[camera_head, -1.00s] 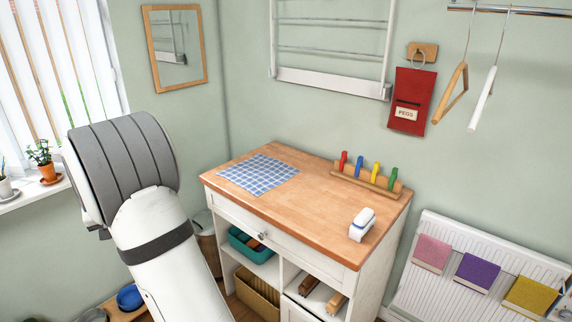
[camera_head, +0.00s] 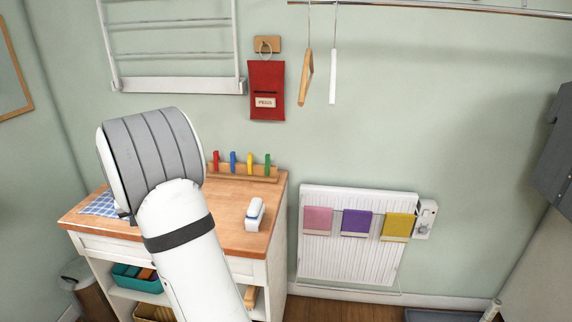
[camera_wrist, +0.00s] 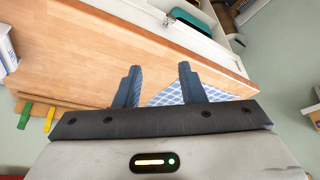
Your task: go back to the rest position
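My gripper (camera_wrist: 158,82) shows in the wrist view, with its two dark blue fingers apart and nothing between them. It is over the wooden worktop (camera_wrist: 90,50), and the blue checked cloth (camera_wrist: 180,94) lies partly behind the fingers. How high it is above the worktop, I cannot tell. In the head view my white and grey arm stands in front of the cabinet and hides the gripper.
The worktop (camera_head: 228,242) carries a peg rack (camera_head: 240,174) and a white handheld device (camera_head: 255,213). A radiator (camera_head: 350,262) with three cloths is on the wall to the right. Hangers (camera_head: 307,78) hang from a rail above. A dark grey panel (camera_head: 556,150) is at far right.

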